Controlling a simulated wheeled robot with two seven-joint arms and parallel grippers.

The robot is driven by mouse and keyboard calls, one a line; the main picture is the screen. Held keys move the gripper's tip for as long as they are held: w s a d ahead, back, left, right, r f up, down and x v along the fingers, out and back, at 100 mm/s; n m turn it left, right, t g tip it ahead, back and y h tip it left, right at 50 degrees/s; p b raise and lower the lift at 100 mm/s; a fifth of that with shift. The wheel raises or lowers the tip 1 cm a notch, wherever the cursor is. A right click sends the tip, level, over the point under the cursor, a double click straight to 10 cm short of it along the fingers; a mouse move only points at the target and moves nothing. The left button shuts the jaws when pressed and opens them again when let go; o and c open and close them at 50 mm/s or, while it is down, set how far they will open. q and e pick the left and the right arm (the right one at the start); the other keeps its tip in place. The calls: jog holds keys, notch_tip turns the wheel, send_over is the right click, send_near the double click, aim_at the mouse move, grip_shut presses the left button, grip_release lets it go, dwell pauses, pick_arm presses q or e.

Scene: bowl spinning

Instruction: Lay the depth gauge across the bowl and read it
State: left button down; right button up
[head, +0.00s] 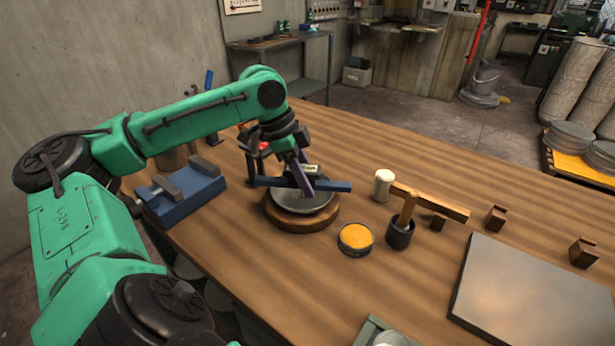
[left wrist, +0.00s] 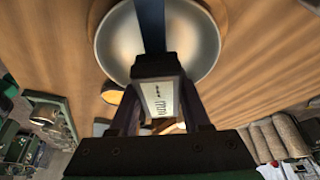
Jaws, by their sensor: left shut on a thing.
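The depth gauge (head: 338,186) is a dark blue bar with a small pale reading face in its middle. My left gripper (head: 307,182) is shut on it at the middle, with the bar level over the bowl. The grey metal bowl (head: 305,204) sits on a round wooden block (head: 303,224) on the bench. In the left wrist view the gauge's scale face (left wrist: 161,101) is between the fingers, and its bar runs over the bowl (left wrist: 113,45). I cannot tell whether the bar touches the rim. The reading is too small to make out. My right gripper is not in view.
A blue clamp-like block (head: 183,190) stands left of the bowl.

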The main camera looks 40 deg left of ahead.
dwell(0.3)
pick_arm(q)
jog(key=shift+f, duration=0.3)
dwell(0.3)
jog(key=shift+c, duration=1.4)
grip_release()
jog(key=p+v, duration=0.3)
jog(key=v, duration=1.1)
jog(key=shift+r, duration=0.3)
